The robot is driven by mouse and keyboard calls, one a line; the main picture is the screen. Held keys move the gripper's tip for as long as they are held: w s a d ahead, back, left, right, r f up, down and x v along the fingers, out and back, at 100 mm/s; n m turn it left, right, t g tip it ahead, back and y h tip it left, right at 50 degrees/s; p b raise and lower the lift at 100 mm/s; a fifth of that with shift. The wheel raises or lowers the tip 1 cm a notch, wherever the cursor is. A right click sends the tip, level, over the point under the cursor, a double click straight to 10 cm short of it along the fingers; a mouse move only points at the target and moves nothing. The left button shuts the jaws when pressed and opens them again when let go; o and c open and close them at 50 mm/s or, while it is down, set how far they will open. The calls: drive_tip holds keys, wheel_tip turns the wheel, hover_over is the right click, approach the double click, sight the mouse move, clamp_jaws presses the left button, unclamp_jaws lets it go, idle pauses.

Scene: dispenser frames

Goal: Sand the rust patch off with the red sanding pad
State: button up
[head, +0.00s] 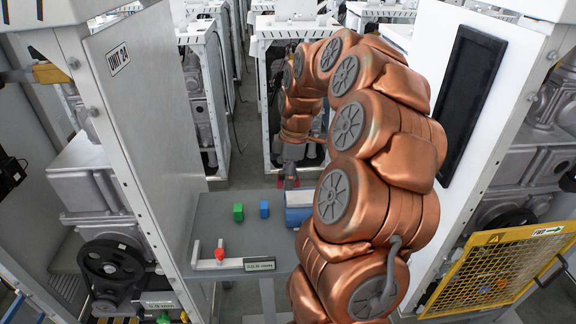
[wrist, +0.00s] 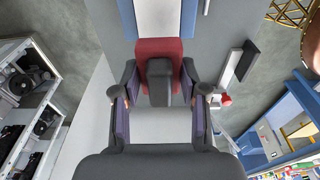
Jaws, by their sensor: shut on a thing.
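The red sanding pad (wrist: 160,49) has a grey grip block and sits between the fingertips of my gripper (wrist: 161,82) in the wrist view. The fingers are shut on it from both sides. In the head view my gripper (head: 289,179) is small, over the far edge of the grey table (head: 222,236), with a bit of red showing at its tip. I cannot tell whether the pad touches a surface. I cannot make out a rust patch in either view.
A green block (head: 238,212), a blue block (head: 264,209) and a blue box with a white top (head: 298,214) stand on the table. White cabinets (head: 142,120) flank the table; a yellow mesh guard (head: 490,270) is at right.

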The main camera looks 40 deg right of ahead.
drive_tip(key=shift+r, duration=1.5)
drive_tip(key=shift+d, duration=0.1)
